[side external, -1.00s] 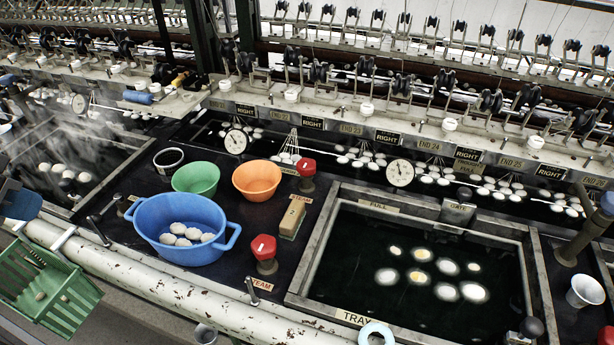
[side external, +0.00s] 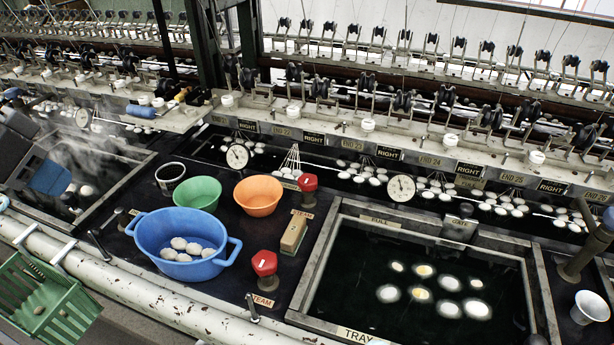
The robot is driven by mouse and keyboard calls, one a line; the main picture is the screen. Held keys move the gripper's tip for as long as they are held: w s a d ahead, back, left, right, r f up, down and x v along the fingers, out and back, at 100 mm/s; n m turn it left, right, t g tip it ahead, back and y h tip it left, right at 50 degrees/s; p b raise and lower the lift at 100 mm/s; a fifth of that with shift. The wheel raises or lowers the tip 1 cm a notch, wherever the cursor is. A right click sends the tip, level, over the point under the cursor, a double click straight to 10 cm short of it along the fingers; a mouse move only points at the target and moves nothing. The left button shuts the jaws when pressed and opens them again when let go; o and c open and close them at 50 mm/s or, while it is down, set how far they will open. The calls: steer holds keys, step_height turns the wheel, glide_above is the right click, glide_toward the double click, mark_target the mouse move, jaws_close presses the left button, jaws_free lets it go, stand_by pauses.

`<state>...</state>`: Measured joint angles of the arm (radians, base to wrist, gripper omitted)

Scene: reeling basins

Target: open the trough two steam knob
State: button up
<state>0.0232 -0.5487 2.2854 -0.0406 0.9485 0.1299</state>
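Two red steam knobs stand on the dark deck left of the large trough (side external: 318,262): a near one (side external: 265,263) by a STEAM plate (side external: 262,300), and a far one (side external: 308,186) by another label. Each carries a small white mark. A tan block marked 2 (side external: 293,234) stands between them. I cannot tell from the labels alone which knob is trough two's. What seems to be my gripper (side external: 64,188), dark with a blue part, is at the left edge over the steaming left basin, well away from both knobs. Its fingers are not clear.
A blue tub (side external: 180,231) with pale cocoons, a green bowl (side external: 198,192) and an orange bowl (side external: 259,195) stand left of the knobs. A small lever (side external: 252,308) is at the deck's front edge. A green basket (side external: 45,298) is at lower left.

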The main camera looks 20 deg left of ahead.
steer(key=o, duration=0.4)
steer(key=w+d+r+m, duration=0.1)
steer(key=w, duration=0.2)
steer(key=w+d+r+m, duration=0.1)
steer(key=w, duration=0.3)
steer(key=w+d+r+m+h, duration=0.1)
steer(key=w, duration=0.3)
steer(key=shift+d+r+g, duration=0.1)
steer(key=shift+r+g, duration=0.3)
steer(key=o, duration=0.3)
steer(key=w+d+m, duration=0.1)
steer(key=w, duration=0.2)
steer(key=w+d+m, duration=0.1)
steer(key=w, duration=0.2)
steer(key=w+d+m+g, duration=0.1)
steer(key=w+d, duration=0.1)
steer(key=w, duration=0.1)
steer(key=shift+w+f+h, duration=0.25)
steer(key=shift+w+h, duration=0.15)
steer(key=shift+o, duration=0.2)
steer(key=m+g+h, duration=0.2)
steer(key=m, duration=0.5)
glide_above(308, 179)
steer(key=s+a, duration=0.1)
steer(key=a, duration=0.4)
step_height(308, 179, down, 14)
steer(key=x, duration=1.3)
steer(key=shift+s+a+f, duration=0.15)
steer(key=shift+s+f, duration=0.05)
steer(key=shift+f, duration=0.15)
